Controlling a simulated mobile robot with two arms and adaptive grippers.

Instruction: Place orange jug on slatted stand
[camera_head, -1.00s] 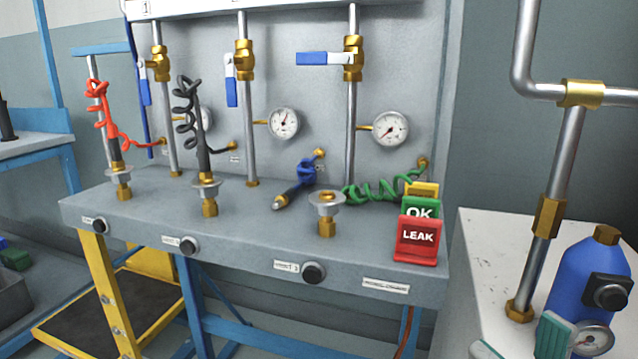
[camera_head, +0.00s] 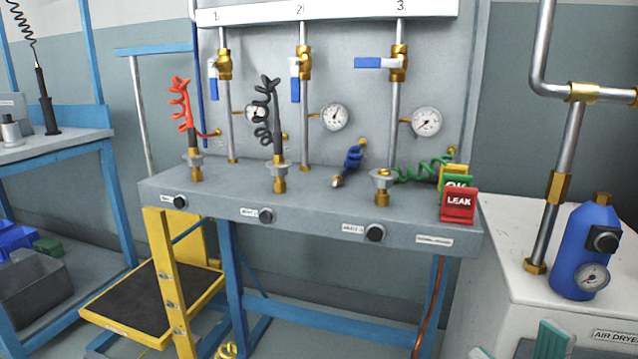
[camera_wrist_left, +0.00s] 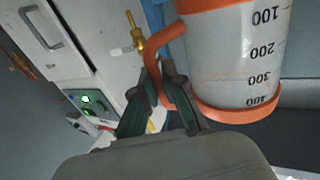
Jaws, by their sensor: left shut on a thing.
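The orange jug (camera_wrist_left: 235,60) shows in the left wrist view, with a clear grey body, orange bands and black volume marks. My left gripper (camera_wrist_left: 165,85) is shut on its orange handle (camera_wrist_left: 158,45), beside the body. Part of the jug runs out of the frame at the top. Neither the jug nor my left gripper shows in the head view. Two teal fingertips of my right gripper (camera_head: 518,345) show at the bottom right of the head view, apart with nothing seen between them. I cannot make out a slatted stand in either view.
A grey bench (camera_head: 320,215) with gauges, hoses and fittings stands ahead. A yellow step (camera_head: 150,300) is at its lower left. A white cabinet (camera_head: 520,265) with a blue bottle (camera_head: 582,245) is at right. Left is a blue-framed workbench (camera_head: 75,150) with bins below.

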